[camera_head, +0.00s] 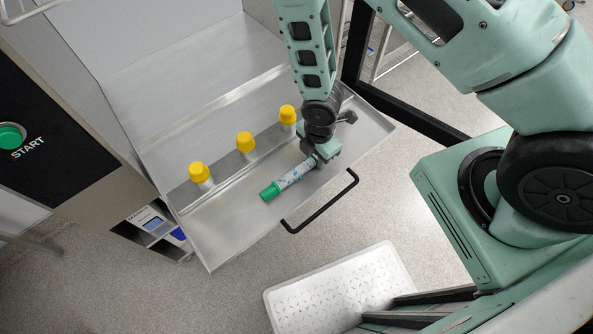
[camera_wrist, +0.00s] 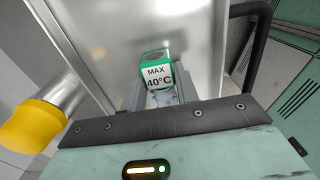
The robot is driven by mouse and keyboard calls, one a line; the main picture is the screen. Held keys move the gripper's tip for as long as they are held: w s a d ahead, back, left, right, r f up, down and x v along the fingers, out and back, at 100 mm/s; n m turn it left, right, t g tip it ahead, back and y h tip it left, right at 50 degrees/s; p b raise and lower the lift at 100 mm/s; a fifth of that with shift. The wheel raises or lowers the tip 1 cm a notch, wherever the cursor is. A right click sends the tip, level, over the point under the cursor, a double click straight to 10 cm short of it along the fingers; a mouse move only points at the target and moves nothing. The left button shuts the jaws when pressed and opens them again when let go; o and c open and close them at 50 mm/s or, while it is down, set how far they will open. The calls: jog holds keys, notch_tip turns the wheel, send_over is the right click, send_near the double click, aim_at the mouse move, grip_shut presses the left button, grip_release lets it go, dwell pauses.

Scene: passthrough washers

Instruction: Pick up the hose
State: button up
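The hose (camera_head: 288,182) is a short white tube with blue print and a green end, lying at a slant over the metal door shelf in the head view. My gripper (camera_head: 315,161) is at its upper right end. In the wrist view, the green end of the hose (camera_wrist: 157,72) carries a "MAX 40°C" label. The hose fills the gap between the two fingers of my gripper (camera_wrist: 161,98), with one finger against each side. The part nearest my gripper is hidden. I cannot tell whether the hose touches the metal below it.
The open metal door (camera_head: 215,228) has a black bar handle (camera_head: 320,207) at its front edge. Several yellow-capped posts (camera_head: 245,142) stand in a row behind the hose. A white perforated tray (camera_head: 340,295) is on the floor. A START button (camera_head: 11,137) is at the left.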

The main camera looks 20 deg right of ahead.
jog(key=shift+r, duration=0.15)
notch_tip(320, 180, up, 10)
dwell(0.7)
dwell(0.5)
